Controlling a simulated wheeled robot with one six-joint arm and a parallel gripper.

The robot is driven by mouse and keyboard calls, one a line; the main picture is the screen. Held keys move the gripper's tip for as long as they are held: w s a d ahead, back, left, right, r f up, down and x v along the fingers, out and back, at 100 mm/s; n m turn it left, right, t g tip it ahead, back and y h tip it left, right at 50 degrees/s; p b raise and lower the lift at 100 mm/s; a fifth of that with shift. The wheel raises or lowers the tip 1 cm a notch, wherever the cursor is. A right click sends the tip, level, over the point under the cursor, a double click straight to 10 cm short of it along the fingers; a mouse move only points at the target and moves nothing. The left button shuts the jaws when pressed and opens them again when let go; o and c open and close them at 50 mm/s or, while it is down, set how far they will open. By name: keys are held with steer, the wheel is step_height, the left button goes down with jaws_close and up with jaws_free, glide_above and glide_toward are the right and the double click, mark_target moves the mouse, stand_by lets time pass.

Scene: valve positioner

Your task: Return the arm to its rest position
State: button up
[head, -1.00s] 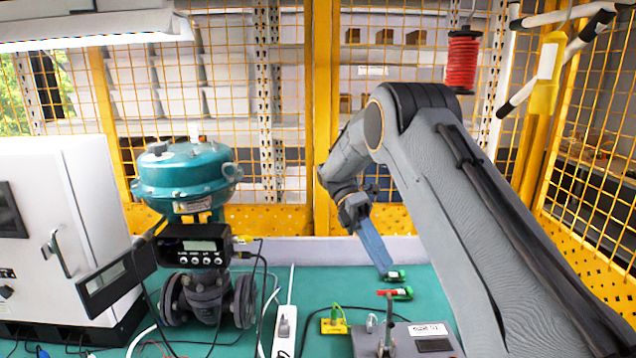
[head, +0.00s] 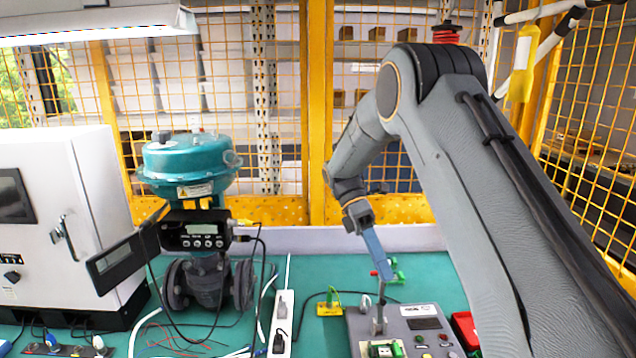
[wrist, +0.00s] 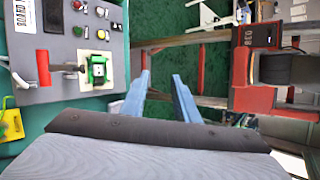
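My gripper (head: 382,274) has blue fingers and hangs over the far part of the green bench in the head view. In the wrist view its two fingers (wrist: 162,92) stand apart with nothing visible between them. My grey arm fills the right side of the head view, elbow high. The grey test box (head: 410,311) is in front of and below the gripper; a green block sits in its pale socket, clearer in the wrist view (wrist: 97,70). The teal valve actuator (head: 188,165) with its black positioner (head: 197,236) stands to the left, apart from the gripper.
A white cabinet (head: 80,220) stands at the left. A white power strip (head: 281,322) and loose cables lie mid-bench. Small green pieces (head: 397,271) lie close to the fingertips in the picture. A yellow mesh fence (head: 320,120) closes the back and right.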

steer(key=s+d+f+m+t+y+b, duration=0.2)
steer(key=s+f+m+t+b, duration=0.3)
steer(key=m, duration=0.4)
steer(key=s+d+f+m+t+y+b, duration=0.2)
steer(key=s+d+f+m+t+b, duration=0.1)
steer(key=s+f+m, duration=0.5)
steer(key=shift+s+f+m+t+y+b, duration=0.3)
steer(key=shift+s+m+t+b, duration=0.3)
steer(key=shift+s+t+b, duration=0.35)
